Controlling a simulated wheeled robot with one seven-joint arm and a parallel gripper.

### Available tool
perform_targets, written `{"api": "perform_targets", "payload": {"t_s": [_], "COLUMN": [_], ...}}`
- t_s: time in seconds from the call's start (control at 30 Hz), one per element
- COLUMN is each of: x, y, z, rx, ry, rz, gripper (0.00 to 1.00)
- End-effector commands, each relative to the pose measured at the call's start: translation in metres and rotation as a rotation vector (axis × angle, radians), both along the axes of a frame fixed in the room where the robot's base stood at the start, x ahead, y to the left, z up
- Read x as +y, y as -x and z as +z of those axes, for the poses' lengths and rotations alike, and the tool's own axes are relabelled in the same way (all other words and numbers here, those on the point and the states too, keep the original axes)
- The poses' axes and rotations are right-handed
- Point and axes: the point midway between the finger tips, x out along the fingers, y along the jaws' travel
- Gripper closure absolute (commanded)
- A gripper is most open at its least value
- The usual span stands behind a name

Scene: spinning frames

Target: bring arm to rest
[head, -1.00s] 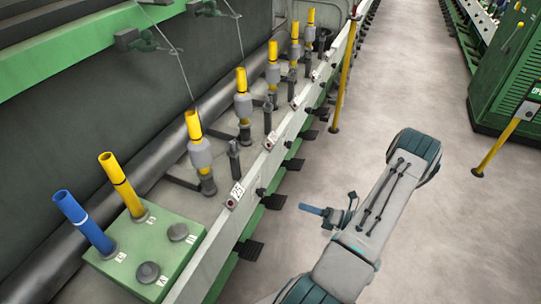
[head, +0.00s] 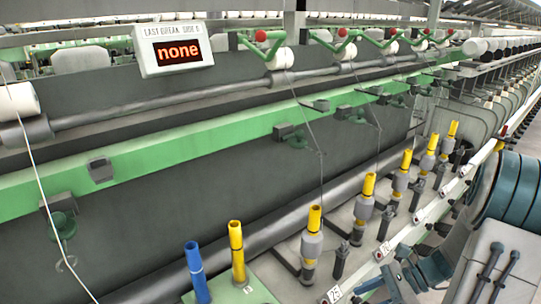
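My arm (head: 490,268), pale grey with teal joint bands and dark cables, fills the lower right of the head view. It stands in front of the spinning frame's right part. Dark and bluish parts at its left, near the bottom edge, look like my wrist and gripper (head: 388,285). They are partly cut off and overlap the rail's lower end, so I cannot tell the finger state or whether anything is held. I cannot tell if they touch the frame.
A blue tube (head: 197,272) and a yellow tube (head: 237,252) stand upright on a green block (head: 259,293). A row of yellow-topped spindles (head: 314,220) runs back right beside the white rail (head: 400,240). A display (head: 173,45) reads "none".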

Motion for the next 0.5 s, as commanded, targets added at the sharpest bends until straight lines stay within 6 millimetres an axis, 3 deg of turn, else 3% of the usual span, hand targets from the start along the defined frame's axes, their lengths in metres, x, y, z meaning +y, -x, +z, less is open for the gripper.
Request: {"api": "perform_targets", "payload": {"t_s": [0.03, 0.5], "x": [0.010, 0.062], "y": [0.003, 0.048], "z": [0.020, 0.127], "rx": [-0.048, -0.515], "ry": [0.057, 0.512], "rz": [0.079, 0.819], "gripper": [0.48, 0.48]}}
